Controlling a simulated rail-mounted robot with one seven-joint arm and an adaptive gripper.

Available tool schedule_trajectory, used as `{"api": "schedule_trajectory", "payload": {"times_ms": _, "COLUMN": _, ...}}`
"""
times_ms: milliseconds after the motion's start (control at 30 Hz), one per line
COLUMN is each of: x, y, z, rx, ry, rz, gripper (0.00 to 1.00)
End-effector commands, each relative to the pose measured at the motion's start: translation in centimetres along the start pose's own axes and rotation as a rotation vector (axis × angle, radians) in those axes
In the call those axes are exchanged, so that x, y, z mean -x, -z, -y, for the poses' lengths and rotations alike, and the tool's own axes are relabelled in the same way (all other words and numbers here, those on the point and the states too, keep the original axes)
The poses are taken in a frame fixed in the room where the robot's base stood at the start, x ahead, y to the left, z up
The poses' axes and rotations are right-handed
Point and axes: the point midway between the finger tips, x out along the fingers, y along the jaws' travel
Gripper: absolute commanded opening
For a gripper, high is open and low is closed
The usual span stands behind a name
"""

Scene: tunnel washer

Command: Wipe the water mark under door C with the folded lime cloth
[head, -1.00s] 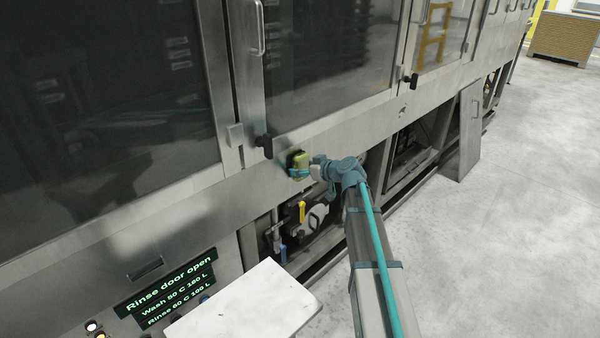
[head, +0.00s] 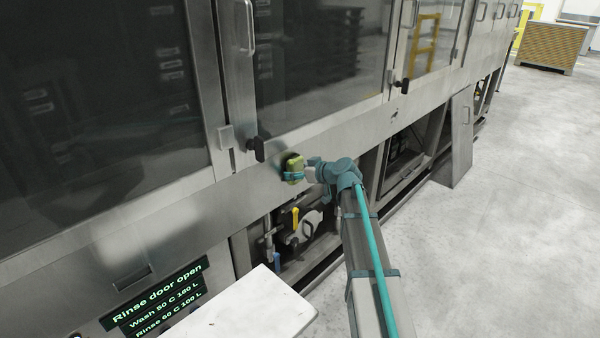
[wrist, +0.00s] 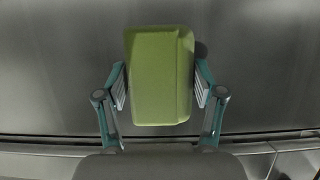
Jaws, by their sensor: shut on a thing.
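The folded lime cloth (head: 295,163) is in my gripper (head: 294,174), in front of the steel panel below the doors, just right of a black latch. In the wrist view my gripper (wrist: 160,88) has its teal fingers shut on both sides of the cloth (wrist: 157,75), which is upright against a grey steel background. I cannot tell whether the cloth touches the panel. No door letters are legible.
Black latches (head: 256,149) and door handles (head: 245,28) stick out from the washer front. Below the panel is an open bay with valves and pipes (head: 300,225). A white board (head: 245,310) is in the foreground. A loose panel (head: 455,140) leans at right; the floor there is clear.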

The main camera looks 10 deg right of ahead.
Motion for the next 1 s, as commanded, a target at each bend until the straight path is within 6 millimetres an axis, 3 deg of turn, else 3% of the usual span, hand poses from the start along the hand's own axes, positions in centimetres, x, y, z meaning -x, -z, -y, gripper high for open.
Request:
{"api": "schedule_trajectory", "payload": {"times_ms": 800, "x": -0.1, "y": 0.0, "z": 5.2, "rx": 0.000, "ry": 0.002, "rz": -0.001, "gripper": 0.40}}
{"api": "schedule_trajectory", "payload": {"times_ms": 1000, "x": -0.1, "y": 0.1, "z": 5.6, "rx": 0.000, "ry": 0.002, "rz": -0.001, "gripper": 0.40}}
